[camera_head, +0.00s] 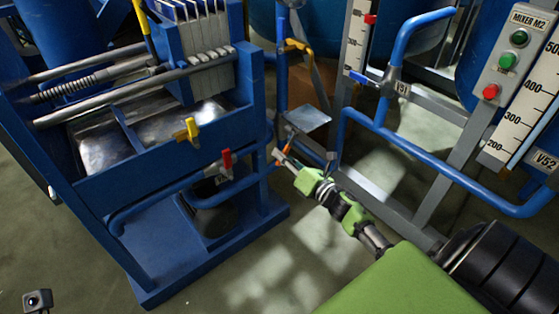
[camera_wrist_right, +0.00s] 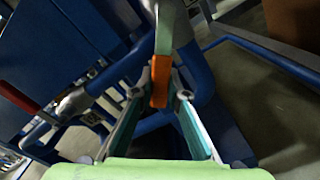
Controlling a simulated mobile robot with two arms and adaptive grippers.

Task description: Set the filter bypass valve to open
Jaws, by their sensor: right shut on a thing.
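An orange-tipped valve lever (camera_wrist_right: 160,78) stands between the fingertips of my right gripper (camera_wrist_right: 162,92) in the right wrist view. The gripper is shut on the lever near its orange end. In the head view, my right gripper (camera_head: 281,157) is at the blue pipe just right of the filter press frame, with a bit of orange at its tips. The valve body is mostly hidden there, and no label on it is readable. My left gripper is not seen.
The blue filter press (camera_head: 190,165) stands at the left, with a yellow valve handle (camera_head: 187,130) and a red one (camera_head: 227,160) on its near side. Blue pipes (camera_head: 440,165) run along the right. A mixer button panel (camera_head: 508,55) is at upper right. Bare floor (camera_head: 240,280) lies in front.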

